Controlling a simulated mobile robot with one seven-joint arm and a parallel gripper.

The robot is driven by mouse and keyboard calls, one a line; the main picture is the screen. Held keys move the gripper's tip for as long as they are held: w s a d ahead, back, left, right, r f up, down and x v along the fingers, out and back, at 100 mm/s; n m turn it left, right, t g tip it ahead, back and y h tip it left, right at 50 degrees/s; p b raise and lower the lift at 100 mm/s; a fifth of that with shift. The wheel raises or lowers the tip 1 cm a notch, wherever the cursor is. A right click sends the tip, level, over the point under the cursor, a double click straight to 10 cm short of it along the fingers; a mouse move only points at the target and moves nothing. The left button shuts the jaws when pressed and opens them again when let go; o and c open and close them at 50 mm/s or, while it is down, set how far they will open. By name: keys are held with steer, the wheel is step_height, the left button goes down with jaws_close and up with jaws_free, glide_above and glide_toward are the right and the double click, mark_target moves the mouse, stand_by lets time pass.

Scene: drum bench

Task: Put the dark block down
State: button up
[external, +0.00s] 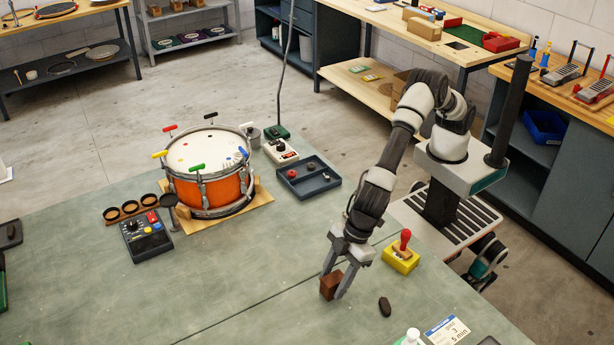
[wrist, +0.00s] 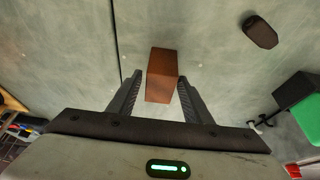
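The dark block (external: 329,286) is a reddish-brown wooden block, upright on the green-grey bench top as far as I can tell. In the wrist view the block (wrist: 162,75) stands between and slightly beyond my fingertips. My gripper (external: 335,281) points down at the block, one finger on each side. In the wrist view my gripper (wrist: 159,78) is open, with a clear gap between the left finger and the block. The right fingertip is very close to the block; I cannot tell whether it touches.
A small dark oval piece (external: 385,306) lies right of the block. A dark tray (external: 308,178), an orange drum (external: 212,170) and a control box (external: 146,237) stand farther back. The bench left of the block is clear.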

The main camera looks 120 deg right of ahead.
steer(key=shift+r, duration=0.4)
steer(key=p+v, duration=0.1)
steer(key=v, duration=1.1)
steer(key=s+d+r, duration=1.3)
steer(key=s+d, duration=0.2)
steer(key=shift+t, duration=0.5)
steer(key=s+d, duration=0.2)
steer(key=s, duration=0.5)
steer(key=s+d+f, duration=0.1)
steer(key=s+d, duration=0.2)
steer(key=s, duration=0.4)
steer(key=s+d+f, duration=0.1)
steer(key=s+d, duration=0.1)
steer(key=s, duration=0.5)
steer(key=shift+s+d, duration=0.15)
steer(key=shift+d, duration=0.1)
steer(key=shift+r, duration=0.1)
